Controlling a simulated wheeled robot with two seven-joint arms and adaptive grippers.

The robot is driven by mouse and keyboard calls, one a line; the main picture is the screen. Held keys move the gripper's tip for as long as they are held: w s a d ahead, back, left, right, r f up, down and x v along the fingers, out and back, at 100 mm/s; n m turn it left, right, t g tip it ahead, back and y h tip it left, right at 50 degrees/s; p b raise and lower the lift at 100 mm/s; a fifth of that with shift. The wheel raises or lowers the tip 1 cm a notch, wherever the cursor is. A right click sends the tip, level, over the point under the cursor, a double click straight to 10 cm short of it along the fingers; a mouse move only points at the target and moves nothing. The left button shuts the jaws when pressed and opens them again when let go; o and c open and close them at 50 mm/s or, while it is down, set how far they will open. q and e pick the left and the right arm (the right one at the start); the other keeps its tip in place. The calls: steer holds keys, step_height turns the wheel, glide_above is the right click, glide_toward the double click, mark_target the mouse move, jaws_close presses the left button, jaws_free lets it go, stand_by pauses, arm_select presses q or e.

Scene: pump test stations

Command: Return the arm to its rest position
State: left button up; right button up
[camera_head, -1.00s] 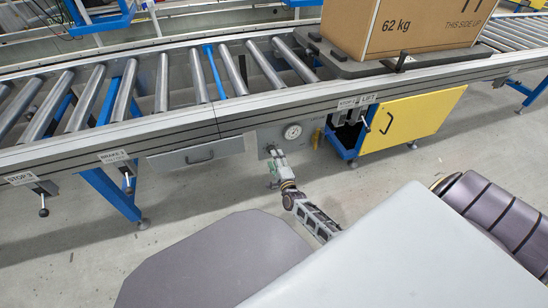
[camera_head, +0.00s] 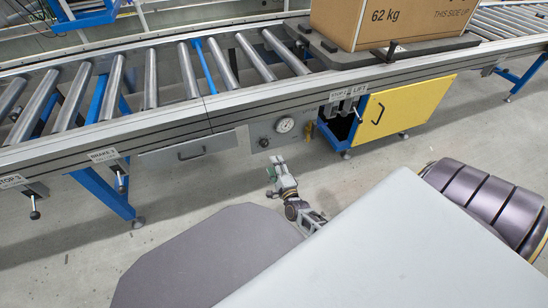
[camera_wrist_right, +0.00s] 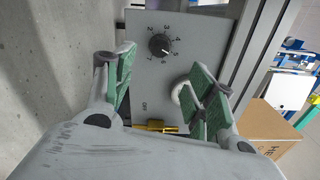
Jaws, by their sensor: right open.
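My right gripper (camera_head: 274,170) is in front of the conveyor's control panel (camera_head: 255,134), below and apart from it in the head view. In the right wrist view the gripper (camera_wrist_right: 163,88) is open, with green pads and nothing between them. The panel also shows there (camera_wrist_right: 192,50), with a black knob (camera_wrist_right: 159,45) on a numbered scale. The black knob (camera_head: 264,142) and a round white gauge (camera_head: 285,125) show in the head view. My left gripper is in neither view.
A roller conveyor (camera_head: 110,144) crosses the view. A carton (camera_head: 390,22) marked 62 kg stands on a dark plate (camera_head: 345,60). A yellow cabinet door (camera_head: 402,106) and lever handles (camera_head: 121,184) sit below the conveyor. Floor (camera_head: 190,182) is bare before the panel.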

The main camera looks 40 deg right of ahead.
stand_by(0.7)
steer(key=s+a+r+n+g+y, duration=0.1)
steer(key=s+a+n+g+y, duration=0.2)
steer(key=a+n, duration=0.5)
steer(key=s+a+r+n+g+y, duration=0.2)
steer(key=a+n+g+y, duration=0.2)
steer(key=a+n, duration=0.35)
arm_select(q)
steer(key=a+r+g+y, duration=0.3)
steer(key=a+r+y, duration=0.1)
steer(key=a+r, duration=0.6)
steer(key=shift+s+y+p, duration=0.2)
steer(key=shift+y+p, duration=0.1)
steer(key=shift+p, duration=0.15)
arm_select(e)
steer(key=s+r+n+g+h, duration=0.1)
steer(key=s+r+n+g, duration=0.2)
steer(key=s+n, duration=0.2)
steer(key=s+r+n+g+h, duration=0.1)
steer(key=s+r+n+g, duration=0.2)
steer(key=s, duration=0.8)
steer(key=shift+d+r+n+g, duration=0.3)
steer(key=shift+r+n+g, duration=0.1)
steer(key=shift+r+n, duration=0.45)
